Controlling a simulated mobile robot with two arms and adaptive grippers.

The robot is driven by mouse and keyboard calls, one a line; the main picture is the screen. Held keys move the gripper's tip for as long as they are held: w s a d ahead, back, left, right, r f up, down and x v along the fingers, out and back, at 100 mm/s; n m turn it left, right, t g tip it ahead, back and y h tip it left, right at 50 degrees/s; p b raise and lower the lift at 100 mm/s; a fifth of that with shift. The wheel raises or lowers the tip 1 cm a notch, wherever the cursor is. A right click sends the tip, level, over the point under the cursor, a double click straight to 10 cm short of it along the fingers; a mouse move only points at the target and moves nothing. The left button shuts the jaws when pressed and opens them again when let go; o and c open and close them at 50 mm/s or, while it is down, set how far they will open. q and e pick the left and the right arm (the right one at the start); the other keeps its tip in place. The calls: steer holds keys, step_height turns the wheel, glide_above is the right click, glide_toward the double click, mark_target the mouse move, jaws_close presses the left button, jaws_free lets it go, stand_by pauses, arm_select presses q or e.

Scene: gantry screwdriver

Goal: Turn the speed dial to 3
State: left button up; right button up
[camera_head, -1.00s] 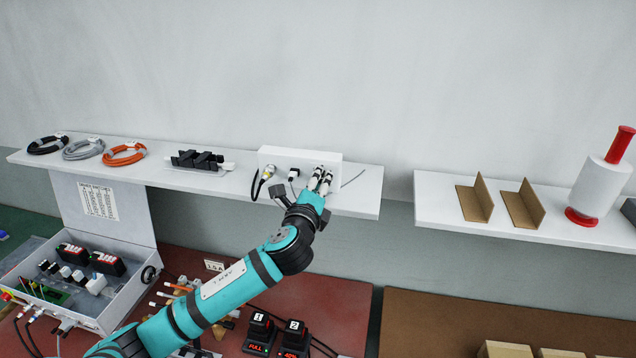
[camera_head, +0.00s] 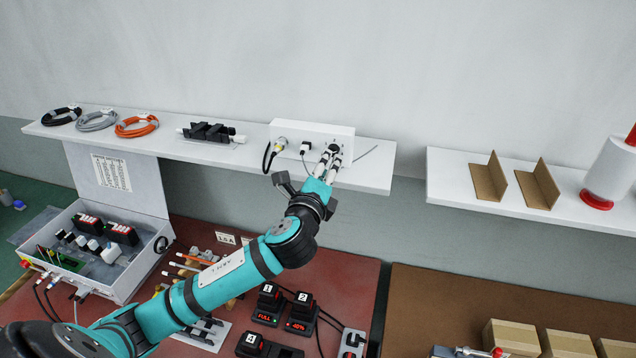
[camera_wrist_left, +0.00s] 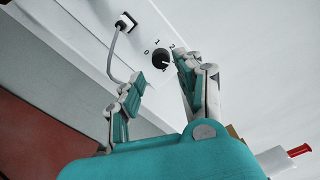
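The speed dial is a black round knob (camera_wrist_left: 160,58) on the front of a white box (camera_head: 340,132), which stands on the left wall shelf. In the left wrist view, marks 0, 1 and 2 show around the knob. No 3 is visible; a finger covers the area on the right. I cannot tell the pointer's setting. My left gripper (camera_head: 330,160) is at the box's right front, and it also shows in the left wrist view (camera_wrist_left: 162,86). Its fingers are apart, one on each side below the knob, with no clear contact. My right gripper is not in view.
Cable coils (camera_head: 136,126) and a black part (camera_head: 208,132) lie on the shelf (camera_head: 250,155). Below are batteries (camera_head: 270,300) on a red bench.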

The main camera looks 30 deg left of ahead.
arm_select(q)
steer(key=v, duration=0.7)
steer(key=shift+s, duration=0.3)
